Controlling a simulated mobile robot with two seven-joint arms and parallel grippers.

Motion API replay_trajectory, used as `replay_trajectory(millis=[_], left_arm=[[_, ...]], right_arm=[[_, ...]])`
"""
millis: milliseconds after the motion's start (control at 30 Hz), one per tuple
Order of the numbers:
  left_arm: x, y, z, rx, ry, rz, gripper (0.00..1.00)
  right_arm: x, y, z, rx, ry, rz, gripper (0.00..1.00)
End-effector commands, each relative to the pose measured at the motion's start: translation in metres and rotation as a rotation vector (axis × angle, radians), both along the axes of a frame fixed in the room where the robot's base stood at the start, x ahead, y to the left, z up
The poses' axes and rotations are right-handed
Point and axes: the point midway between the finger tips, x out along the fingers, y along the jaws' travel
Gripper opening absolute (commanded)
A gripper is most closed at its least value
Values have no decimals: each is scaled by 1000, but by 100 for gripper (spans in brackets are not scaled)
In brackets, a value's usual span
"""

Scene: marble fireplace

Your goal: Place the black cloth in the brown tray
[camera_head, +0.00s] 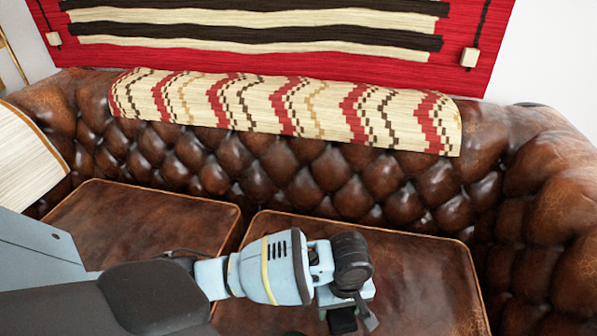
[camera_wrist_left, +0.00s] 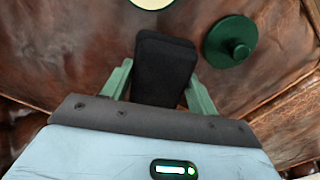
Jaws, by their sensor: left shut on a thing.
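My left gripper (camera_wrist_left: 160,78) is shut on the black cloth (camera_wrist_left: 165,62), a dark, folded-looking block between its green fingers in the left wrist view. In the head view my left gripper (camera_head: 345,300) hangs over the right seat cushion near the bottom edge. A small dark piece of the cloth (camera_head: 343,320) shows below it. The brown tray cannot be made out in either view. My right gripper is not in view.
A brown tufted leather sofa (camera_head: 335,180) fills the head view, with a patterned throw (camera_head: 290,105) over its back. In the wrist view, a green knobbed disc (camera_wrist_left: 230,42) lies right of the cloth and a cream round thing (camera_wrist_left: 152,3) shows at the top.

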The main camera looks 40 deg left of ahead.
Motion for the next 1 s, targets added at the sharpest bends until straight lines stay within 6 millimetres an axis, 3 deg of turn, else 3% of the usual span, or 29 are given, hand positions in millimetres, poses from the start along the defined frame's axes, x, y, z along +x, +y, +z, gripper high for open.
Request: replay_trajectory(millis=[233,367,800,1000], left_arm=[[3,0,-5,-1,-3,17,37],[9,11,-7,2,-4,18,37],[60,94,-19,3,-1,19,37],[76,120,-21,0,-1,17,37]], right_arm=[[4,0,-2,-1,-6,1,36],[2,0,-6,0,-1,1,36],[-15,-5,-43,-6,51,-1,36],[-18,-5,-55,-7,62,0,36]])
